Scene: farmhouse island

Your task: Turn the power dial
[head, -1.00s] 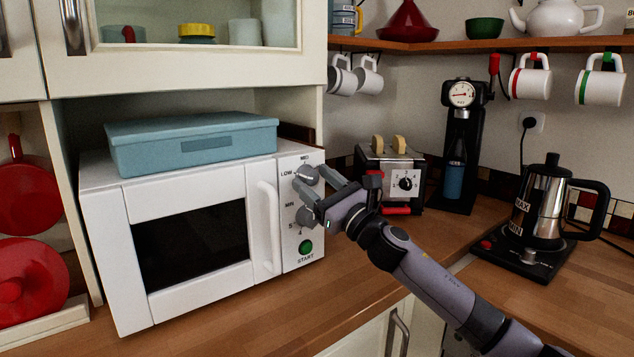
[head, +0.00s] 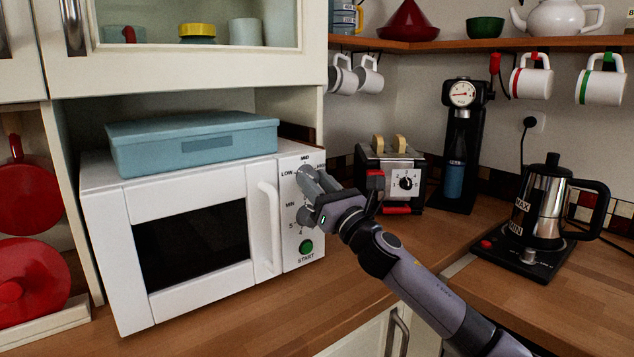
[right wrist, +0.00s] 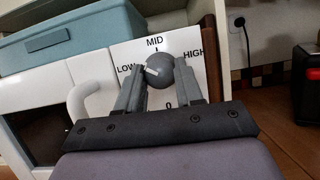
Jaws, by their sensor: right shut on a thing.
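The grey power dial (head: 305,172) is the upper knob on the white microwave's (head: 258,290) control panel. In the right wrist view the dial (right wrist: 160,68) sits below the word MID, between LOW and HIGH. Its white pointer mark is on its left side, toward LOW. My right gripper (head: 318,182) reaches in from the right and its fingers are shut on the dial. In the right wrist view its fingers (right wrist: 162,84) lie on either side of the dial. My left gripper is out of view.
A lower grey dial (head: 304,215) and a green START button (head: 306,247) are below. The door handle (head: 268,225) is just left of the panel. A blue box (head: 190,145) lies on top. A toaster (head: 392,172) stands behind my right arm.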

